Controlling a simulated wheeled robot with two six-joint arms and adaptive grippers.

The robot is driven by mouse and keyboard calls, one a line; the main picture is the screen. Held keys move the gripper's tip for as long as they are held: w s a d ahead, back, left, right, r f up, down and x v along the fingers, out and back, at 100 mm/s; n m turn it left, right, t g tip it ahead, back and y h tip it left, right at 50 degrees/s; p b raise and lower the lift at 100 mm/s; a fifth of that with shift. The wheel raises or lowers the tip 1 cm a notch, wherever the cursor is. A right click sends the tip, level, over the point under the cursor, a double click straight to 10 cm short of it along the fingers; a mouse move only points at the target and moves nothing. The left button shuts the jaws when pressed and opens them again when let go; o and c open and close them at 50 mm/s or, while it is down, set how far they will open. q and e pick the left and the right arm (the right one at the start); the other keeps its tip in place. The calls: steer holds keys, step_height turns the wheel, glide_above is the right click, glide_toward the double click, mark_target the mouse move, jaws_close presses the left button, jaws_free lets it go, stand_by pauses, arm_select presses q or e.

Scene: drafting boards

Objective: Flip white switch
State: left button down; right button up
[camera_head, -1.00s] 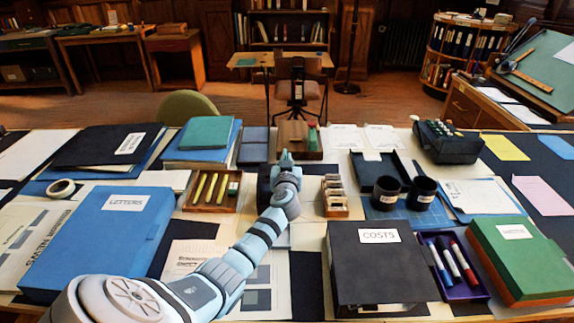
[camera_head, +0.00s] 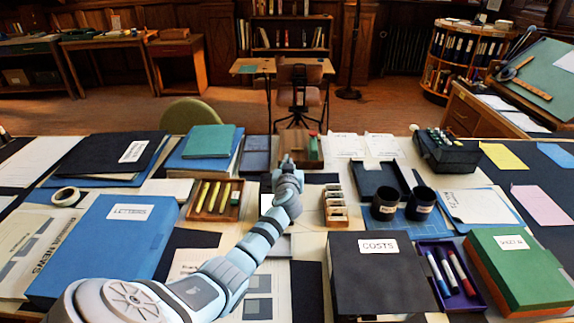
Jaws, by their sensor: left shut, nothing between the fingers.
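My left arm reaches from the lower left to the middle of the desk. My left gripper (camera_head: 287,160) is shut and empty, pointing away from me. Its tip overlaps the near edge of a small wooden box (camera_head: 298,140) with a red and a green item at its right end. A dark block (camera_head: 266,184) shows beside the wrist, mostly hidden by it. I cannot make out a white switch for certain; the arm may hide it. A black case (camera_head: 452,158) at the back right has several small pale and green pieces on top. My right gripper is not in view.
A tray of yellow markers (camera_head: 214,200) lies left of the arm, a wooden rack (camera_head: 335,208) right of it. Two black cups (camera_head: 386,203), a black COSTS box (camera_head: 378,285), a green box (camera_head: 515,262) and a blue LETTERS box (camera_head: 100,250) crowd the desk.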

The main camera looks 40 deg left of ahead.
arm_select(q)
step_height(320, 180, up, 3)
steer(key=shift+s+d+f+p, duration=0.15)
steer(key=shift+f+p, duration=0.05)
steer(key=shift+p, duration=0.4)
steer(key=r+p+v, duration=0.1)
steer(key=p+v, duration=0.1)
steer(key=v, duration=0.7)
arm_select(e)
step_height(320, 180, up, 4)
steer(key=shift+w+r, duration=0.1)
